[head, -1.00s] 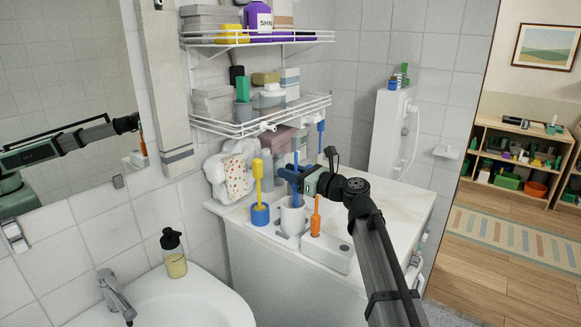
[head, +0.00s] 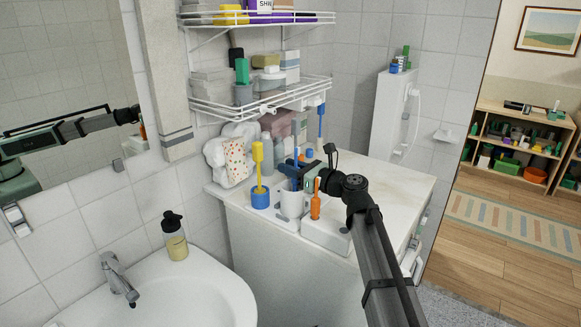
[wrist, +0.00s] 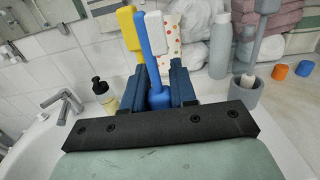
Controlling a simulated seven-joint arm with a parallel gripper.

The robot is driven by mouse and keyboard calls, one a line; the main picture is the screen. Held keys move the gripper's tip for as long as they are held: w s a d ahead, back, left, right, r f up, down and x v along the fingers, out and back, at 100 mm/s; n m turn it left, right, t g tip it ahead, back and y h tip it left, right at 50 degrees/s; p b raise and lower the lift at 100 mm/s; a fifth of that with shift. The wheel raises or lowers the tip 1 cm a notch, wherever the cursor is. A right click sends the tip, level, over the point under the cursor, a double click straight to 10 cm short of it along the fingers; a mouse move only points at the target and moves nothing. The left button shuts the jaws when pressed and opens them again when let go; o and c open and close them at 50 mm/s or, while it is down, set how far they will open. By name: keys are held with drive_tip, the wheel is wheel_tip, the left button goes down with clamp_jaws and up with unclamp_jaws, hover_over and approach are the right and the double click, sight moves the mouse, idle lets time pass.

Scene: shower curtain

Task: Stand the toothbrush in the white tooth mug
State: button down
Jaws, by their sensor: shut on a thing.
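My gripper (head: 290,168) is shut on a blue toothbrush (wrist: 150,45). The toothbrush stands nearly upright between the blue fingers, with its white bristles up. The mug is not visible in the wrist view.
A yellow brush (head: 257,160) stands in a blue cup (head: 260,198) left of the mug. An orange-handled item (head: 315,205) stands close on the right. A grey cup (wrist: 246,92) is farther back. The wire shelf (head: 265,105) hangs above. The counter's right side (head: 395,185) is clear.

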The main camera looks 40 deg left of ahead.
drive_tip(key=c, duration=0.8)
unclamp_jaws()
drive_tip(key=shift+r, duration=5)
